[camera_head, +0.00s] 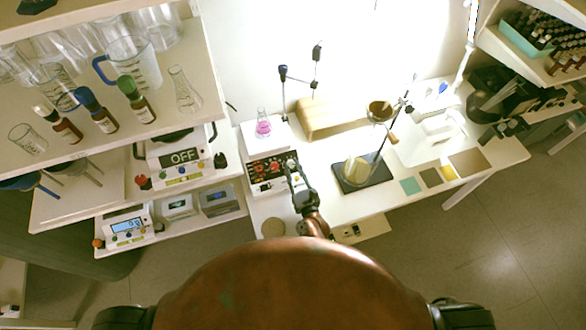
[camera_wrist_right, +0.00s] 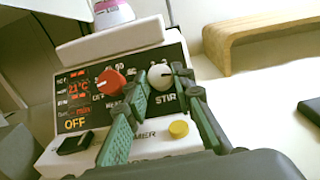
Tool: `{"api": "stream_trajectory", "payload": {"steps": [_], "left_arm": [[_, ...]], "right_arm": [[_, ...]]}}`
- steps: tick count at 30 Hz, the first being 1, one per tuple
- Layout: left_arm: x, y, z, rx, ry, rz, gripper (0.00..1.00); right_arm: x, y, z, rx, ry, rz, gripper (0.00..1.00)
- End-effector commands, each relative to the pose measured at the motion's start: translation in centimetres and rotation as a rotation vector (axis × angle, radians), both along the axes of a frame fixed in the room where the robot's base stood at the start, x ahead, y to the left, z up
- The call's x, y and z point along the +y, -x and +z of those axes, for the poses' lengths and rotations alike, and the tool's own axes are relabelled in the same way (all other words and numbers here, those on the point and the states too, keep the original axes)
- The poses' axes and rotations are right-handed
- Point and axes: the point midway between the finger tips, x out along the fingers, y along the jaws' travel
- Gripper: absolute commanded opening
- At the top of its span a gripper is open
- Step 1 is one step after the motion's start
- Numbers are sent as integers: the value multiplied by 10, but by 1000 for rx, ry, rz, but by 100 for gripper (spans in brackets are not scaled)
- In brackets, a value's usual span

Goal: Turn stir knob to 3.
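The stirrer hotplate (camera_head: 271,173) is on the white table, its black panel facing me. In the right wrist view its panel (camera_wrist_right: 85,85) shows a red 21°C reading and a yellow OFF. The white stir knob (camera_wrist_right: 160,87), beside the STIR label, is right of a red knob (camera_wrist_right: 110,83). My right gripper (camera_wrist_right: 162,82) is open, its green-padded fingers pointing at the panel with the stir knob between their tips; I cannot tell whether they touch it. The knob's setting is unreadable. In the head view the right gripper (camera_head: 292,166) is at the panel's right side. My left gripper is not in view.
A flask with pink liquid (camera_head: 263,123) stands on the hotplate's top. A wooden stand (camera_head: 318,118) is behind to the right, and a dark stand base (camera_head: 376,177) is right of my arm. Shelves with bottles and balances (camera_head: 130,230) are at the left.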

Motion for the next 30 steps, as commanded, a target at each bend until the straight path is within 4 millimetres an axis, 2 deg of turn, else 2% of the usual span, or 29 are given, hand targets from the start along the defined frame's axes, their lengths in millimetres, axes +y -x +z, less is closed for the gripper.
{"api": "stream_trajectory", "payload": {"steps": [1,9,20,30], "left_arm": [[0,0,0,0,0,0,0],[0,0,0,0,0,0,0],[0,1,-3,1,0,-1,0],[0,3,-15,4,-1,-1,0]], "right_arm": [[0,0,0,0,0,0,18],[0,0,0,0,0,1,0],[-1,0,0,-13,37,32,0],[-5,-2,0,-71,210,183,0]]}}
